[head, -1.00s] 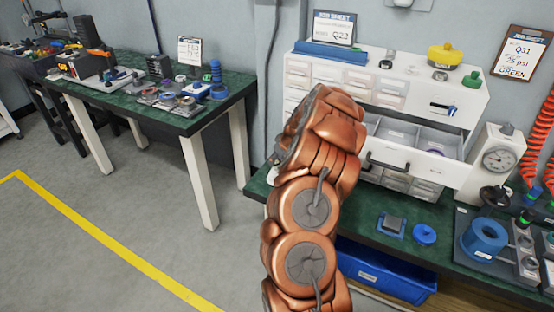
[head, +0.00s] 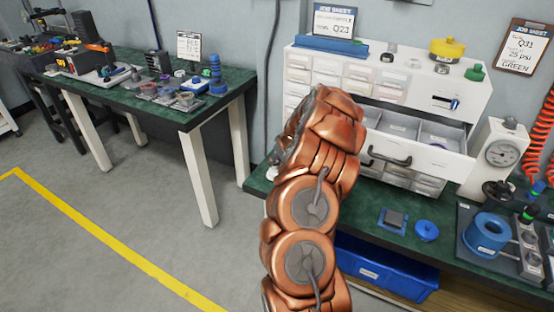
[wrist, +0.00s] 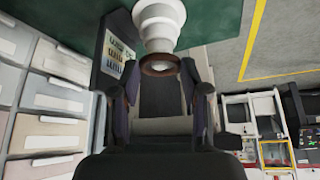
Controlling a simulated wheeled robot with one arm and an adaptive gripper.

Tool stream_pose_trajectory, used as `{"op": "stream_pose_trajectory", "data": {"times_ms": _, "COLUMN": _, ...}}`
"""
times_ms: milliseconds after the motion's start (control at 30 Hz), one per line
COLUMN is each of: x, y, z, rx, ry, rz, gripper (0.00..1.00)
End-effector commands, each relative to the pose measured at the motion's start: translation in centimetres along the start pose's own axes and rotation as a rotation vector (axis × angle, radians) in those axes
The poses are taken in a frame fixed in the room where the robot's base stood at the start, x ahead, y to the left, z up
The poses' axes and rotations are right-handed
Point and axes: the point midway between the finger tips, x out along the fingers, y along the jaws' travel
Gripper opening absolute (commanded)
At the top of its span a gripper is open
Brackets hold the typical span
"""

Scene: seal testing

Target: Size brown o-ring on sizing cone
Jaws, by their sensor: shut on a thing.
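In the wrist view my gripper (wrist: 165,88) is shut on the brown o-ring (wrist: 151,70), which sits at the fingertips. The white stepped sizing cone (wrist: 160,25) is straight beyond it, its narrower steps toward the ring. The ring is lined up with the cone's small end and overlaps it in the picture. I cannot tell whether it is around the tip or just in front of it. In the head view my arm hides the gripper, the ring and most or all of the cone.
A white drawer cabinet (head: 300,75) with an open drawer (head: 420,160) stands close beside my arm. A dark chart card (wrist: 116,52) is left of the cone. A pressure gauge (head: 501,152) and blue parts are at right. Another bench (head: 130,65) stands at left; floor between is clear.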

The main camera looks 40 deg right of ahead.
Motion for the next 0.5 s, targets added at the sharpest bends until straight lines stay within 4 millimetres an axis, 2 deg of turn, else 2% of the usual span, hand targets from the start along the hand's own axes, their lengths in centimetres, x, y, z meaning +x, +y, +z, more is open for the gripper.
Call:
{"op": "stream_pose_trajectory", "data": {"times_ms": 300, "x": 0.79, "y": 0.04, "z": 0.51, "rx": 0.002, "ry": 0.0, "rz": 0.0, "gripper": 0.33}}
{"op": "stream_pose_trajectory", "data": {"times_ms": 333, "x": 0.78, "y": 0.05, "z": 0.52, "rx": 0.002, "ry": 0.0, "rz": 0.0, "gripper": 0.46}}
{"op": "stream_pose_trajectory", "data": {"times_ms": 500, "x": 0.68, "y": 0.05, "z": 0.46, "rx": 0.002, "ry": 0.0, "rz": 0.0, "gripper": 0.64}}
